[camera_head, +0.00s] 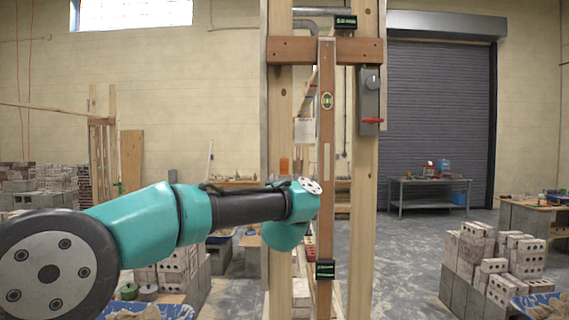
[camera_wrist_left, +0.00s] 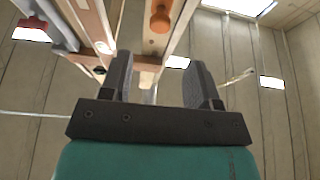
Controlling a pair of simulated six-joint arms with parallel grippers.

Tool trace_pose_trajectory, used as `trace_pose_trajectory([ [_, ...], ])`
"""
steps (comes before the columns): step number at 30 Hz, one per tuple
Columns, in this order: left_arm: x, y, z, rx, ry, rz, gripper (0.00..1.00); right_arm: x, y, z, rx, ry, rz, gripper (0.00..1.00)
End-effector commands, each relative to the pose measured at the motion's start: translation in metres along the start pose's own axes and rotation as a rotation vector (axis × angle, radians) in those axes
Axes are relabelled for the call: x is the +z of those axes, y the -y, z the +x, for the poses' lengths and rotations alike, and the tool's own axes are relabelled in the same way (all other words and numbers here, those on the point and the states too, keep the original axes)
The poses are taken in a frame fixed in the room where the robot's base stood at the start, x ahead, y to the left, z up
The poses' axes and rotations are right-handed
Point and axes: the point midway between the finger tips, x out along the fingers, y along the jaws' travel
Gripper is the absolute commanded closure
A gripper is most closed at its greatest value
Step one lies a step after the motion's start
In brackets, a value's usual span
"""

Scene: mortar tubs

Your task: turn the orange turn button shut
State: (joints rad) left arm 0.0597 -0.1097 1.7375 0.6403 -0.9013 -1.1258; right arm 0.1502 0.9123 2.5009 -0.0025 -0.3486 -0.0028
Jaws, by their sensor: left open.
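The orange turn button (camera_head: 284,166) shows as a small upright orange piece on the face of the left wooden post (camera_head: 279,110). In the left wrist view the orange button (camera_wrist_left: 161,17) is near the top, beyond my left gripper and roughly in line with the space between its fingers. My left gripper (camera_wrist_left: 159,82) is open with nothing between its fingers, and it looks apart from the button. In the head view my left arm reaches to the posts just below the button; its fingers are hidden there. My right gripper is in neither view.
A grey switch box (camera_head: 369,95) with a red handle (camera_head: 371,121) is on the right post. Brick stacks (camera_head: 490,255) stand at the right.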

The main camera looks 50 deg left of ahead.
Motion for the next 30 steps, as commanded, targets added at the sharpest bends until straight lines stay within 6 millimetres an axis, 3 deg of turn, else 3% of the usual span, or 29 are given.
trace_pose_trajectory([
  [18, 0.001, 0.000, 0.093, -0.001, 0.000, 0.001, 0.44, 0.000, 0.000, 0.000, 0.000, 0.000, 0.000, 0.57],
  [24, 0.000, 0.000, 0.114, -0.001, 0.000, 0.000, 0.44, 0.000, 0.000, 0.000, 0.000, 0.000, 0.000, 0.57],
  [30, 0.001, 0.000, 0.121, 0.000, 0.001, 0.001, 0.44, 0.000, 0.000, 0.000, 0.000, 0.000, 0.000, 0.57],
])
